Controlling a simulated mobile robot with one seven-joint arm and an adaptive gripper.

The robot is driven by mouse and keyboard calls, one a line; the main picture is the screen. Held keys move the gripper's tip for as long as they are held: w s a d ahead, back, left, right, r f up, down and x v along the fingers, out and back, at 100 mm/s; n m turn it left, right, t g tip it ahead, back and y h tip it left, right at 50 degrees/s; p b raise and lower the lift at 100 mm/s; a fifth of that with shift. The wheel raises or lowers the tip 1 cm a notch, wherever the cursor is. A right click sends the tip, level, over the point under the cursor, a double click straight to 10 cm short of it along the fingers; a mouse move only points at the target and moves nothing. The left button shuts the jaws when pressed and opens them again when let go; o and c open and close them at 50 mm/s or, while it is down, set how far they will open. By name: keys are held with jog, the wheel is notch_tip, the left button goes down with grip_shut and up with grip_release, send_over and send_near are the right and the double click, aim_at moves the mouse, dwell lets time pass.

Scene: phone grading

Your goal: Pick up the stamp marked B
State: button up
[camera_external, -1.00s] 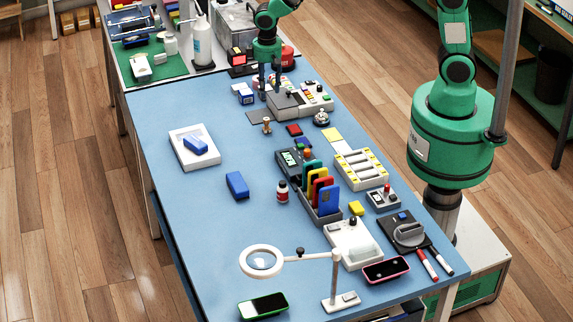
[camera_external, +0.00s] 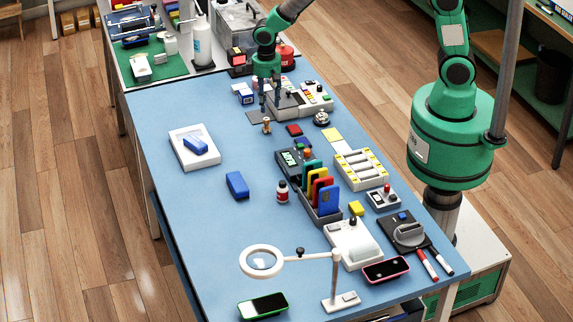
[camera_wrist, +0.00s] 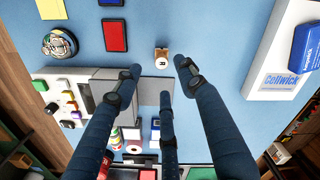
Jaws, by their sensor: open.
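A small wooden stamp (camera_external: 267,125) stands on the blue table. In the wrist view the stamp (camera_wrist: 161,62) shows a pale round top with a dark letter, too small to read for sure. My gripper (camera_external: 270,107) is open and empty, just behind the stamp in the external view and above the table. In the wrist view my gripper's fingertips (camera_wrist: 157,72) are spread to the left and right of the stamp, with a third finger below, and none visibly touches it.
A grey-and-white device (camera_wrist: 85,90) stands close beside the fingers. A red pad (camera_wrist: 115,36) and a bell (camera_wrist: 60,44) are near the stamp. A white box (camera_external: 191,152) with a blue block on it lies to the left. The table between the stamp and that box is clear.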

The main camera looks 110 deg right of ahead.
aim_at(266, 119)
jog(key=shift+f, duration=1.55)
jog(key=shift+w+d+f+b, duration=0.15)
jog(key=shift+f+b, duration=0.6)
jog(key=shift+f, duration=1.85)
grip_shut()
